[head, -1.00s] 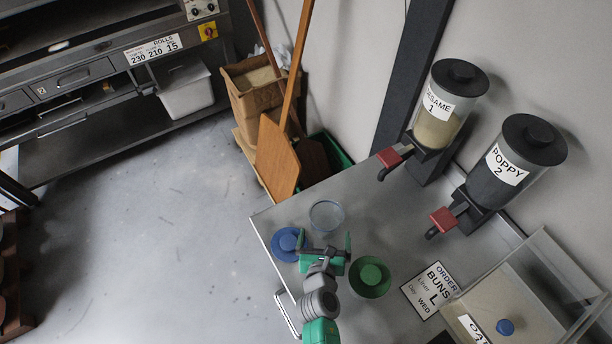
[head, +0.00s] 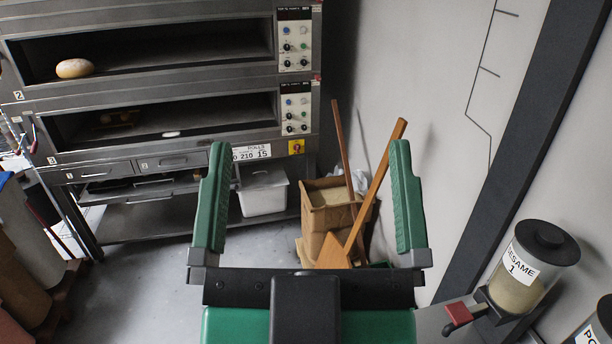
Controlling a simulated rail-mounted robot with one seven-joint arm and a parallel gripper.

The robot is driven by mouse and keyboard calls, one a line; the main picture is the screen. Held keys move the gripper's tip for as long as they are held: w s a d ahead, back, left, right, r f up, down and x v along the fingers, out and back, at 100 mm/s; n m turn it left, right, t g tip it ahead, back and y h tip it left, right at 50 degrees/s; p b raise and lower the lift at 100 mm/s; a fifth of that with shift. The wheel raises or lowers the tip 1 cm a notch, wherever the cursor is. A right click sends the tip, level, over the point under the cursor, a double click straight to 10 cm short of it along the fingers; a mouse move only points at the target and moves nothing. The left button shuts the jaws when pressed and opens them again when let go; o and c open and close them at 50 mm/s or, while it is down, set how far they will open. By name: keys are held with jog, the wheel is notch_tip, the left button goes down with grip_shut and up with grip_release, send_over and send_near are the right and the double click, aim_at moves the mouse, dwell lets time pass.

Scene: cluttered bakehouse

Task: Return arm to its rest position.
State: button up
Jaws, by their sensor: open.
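My gripper (head: 308,205) is large and close in the head view, at the lower middle. Its two green fingers point up and stand wide apart, with nothing between them but the background. It is raised in front of the camera, and the rest of my arm is out of view below. Its body hides part of the floor and most of the table.
A deck oven (head: 150,95) stands at the back left, with a loaf (head: 75,68) on its upper deck. A white bin (head: 263,192), a cardboard box (head: 325,206) and a wooden peel (head: 376,180) stand beyond my gripper. The sesame dispenser (head: 525,270) is at the lower right.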

jog(key=shift+s+a+r, duration=0.15)
jog(key=shift+s+r, duration=0.1)
jog(key=shift+s, duration=0.1)
